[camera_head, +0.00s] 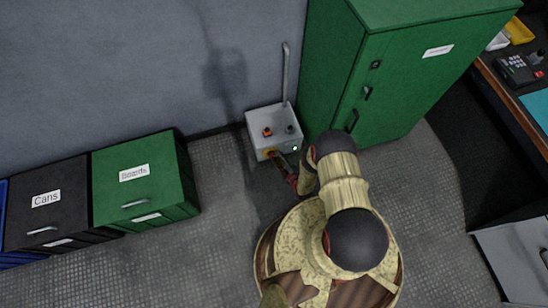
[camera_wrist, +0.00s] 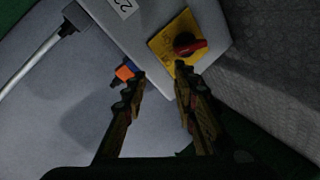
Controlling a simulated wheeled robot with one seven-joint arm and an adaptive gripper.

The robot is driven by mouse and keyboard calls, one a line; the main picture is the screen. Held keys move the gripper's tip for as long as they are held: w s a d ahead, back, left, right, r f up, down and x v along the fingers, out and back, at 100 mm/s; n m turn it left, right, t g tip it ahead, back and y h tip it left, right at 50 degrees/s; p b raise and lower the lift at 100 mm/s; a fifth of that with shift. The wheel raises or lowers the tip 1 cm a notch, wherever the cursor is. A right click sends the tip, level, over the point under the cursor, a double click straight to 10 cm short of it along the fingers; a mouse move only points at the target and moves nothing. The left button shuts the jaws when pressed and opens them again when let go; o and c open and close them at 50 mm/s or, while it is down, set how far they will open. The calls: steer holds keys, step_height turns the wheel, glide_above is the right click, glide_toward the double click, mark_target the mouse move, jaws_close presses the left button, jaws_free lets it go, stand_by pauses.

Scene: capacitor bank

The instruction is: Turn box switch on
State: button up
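The grey switch box (camera_head: 272,122) stands against the wall, left of the green cabinet. Its front carries a yellow plate, which shows in the wrist view (camera_wrist: 163,45), with a red and black rotary switch (camera_wrist: 189,44) on it. The red handle lies roughly sideways in the wrist view. My gripper (camera_wrist: 161,73) is open and empty, its fingertips close to the plate. The right fingertip is just below the switch handle; the left one is near an orange button (camera_wrist: 125,72). I cannot tell whether a finger touches the switch. In the head view my gripper (camera_head: 281,162) partly covers the plate.
A green light (camera_head: 295,148) glows on the box front. A conduit (camera_head: 286,72) rises behind the box. The tall green cabinet (camera_head: 400,80) stands close on the right. Green and black bins (camera_head: 145,178) line the wall on the left, with open floor between.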

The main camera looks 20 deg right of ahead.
mark_target(271, 155)
steer(key=s+f+n+p, duration=0.1)
steer(key=s+f+n, duration=0.1)
steer(key=n, duration=0.8)
steer(key=s+f+n+p, duration=0.1)
steer(key=s+f+n, duration=0.1)
steer(key=n, duration=0.7)
steer(key=b+x, duration=0.3)
steer(key=x, duration=0.4)
steer(key=shift+w+d+n+h+b, duration=0.15)
steer(key=shift+w+n+h+b, duration=0.1)
steer(key=shift+n+h+b, duration=0.1)
jaws_close()
